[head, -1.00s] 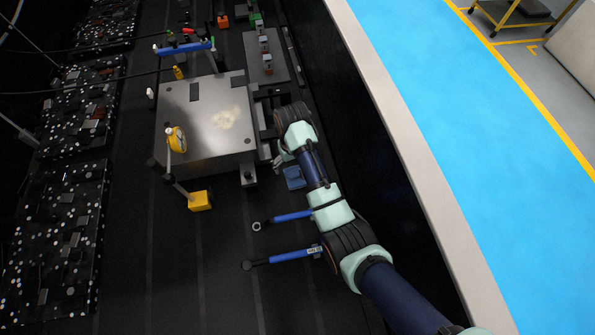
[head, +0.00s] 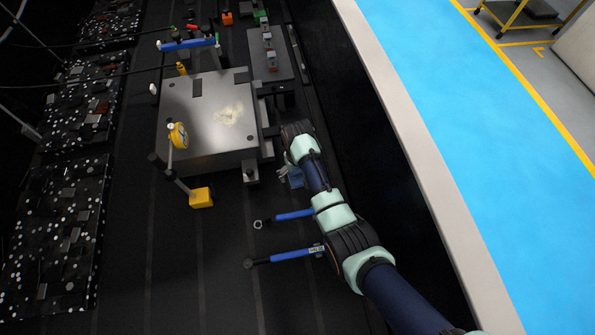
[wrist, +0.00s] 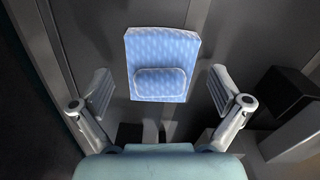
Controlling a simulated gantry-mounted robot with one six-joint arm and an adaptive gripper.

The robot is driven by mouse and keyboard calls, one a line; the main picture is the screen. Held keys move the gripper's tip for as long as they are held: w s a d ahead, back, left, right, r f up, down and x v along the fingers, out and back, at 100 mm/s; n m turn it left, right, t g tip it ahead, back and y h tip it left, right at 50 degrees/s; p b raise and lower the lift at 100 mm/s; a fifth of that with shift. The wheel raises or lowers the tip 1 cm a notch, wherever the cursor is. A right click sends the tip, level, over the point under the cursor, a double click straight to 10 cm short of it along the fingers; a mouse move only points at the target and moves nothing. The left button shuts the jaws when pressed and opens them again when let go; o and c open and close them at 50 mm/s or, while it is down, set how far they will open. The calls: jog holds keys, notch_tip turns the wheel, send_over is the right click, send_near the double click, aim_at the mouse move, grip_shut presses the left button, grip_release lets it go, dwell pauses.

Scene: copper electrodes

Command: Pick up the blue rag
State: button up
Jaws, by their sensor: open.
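The blue rag (wrist: 163,52) is a folded, light blue patterned cloth with a smaller folded pad on its near part. In the wrist view it lies on the dark surface, centred ahead of my gripper (wrist: 159,92). The two fingers are spread wide, one to each side of the rag's near end, with nothing between them touching it.
A metal plate block (head: 210,120) with a yellow dial gauge (head: 178,136) and yellow base (head: 201,197) stands to the left. Two blue-handled tools (head: 292,215) (head: 292,254) lie nearer. A dark block (wrist: 285,92) sits right of my gripper in the wrist view.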

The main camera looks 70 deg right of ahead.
jog(key=c, duration=1.2)
jog(key=shift+r, duration=0.1)
notch_tip(320, 180, up, 20)
jog(key=p, duration=0.7)
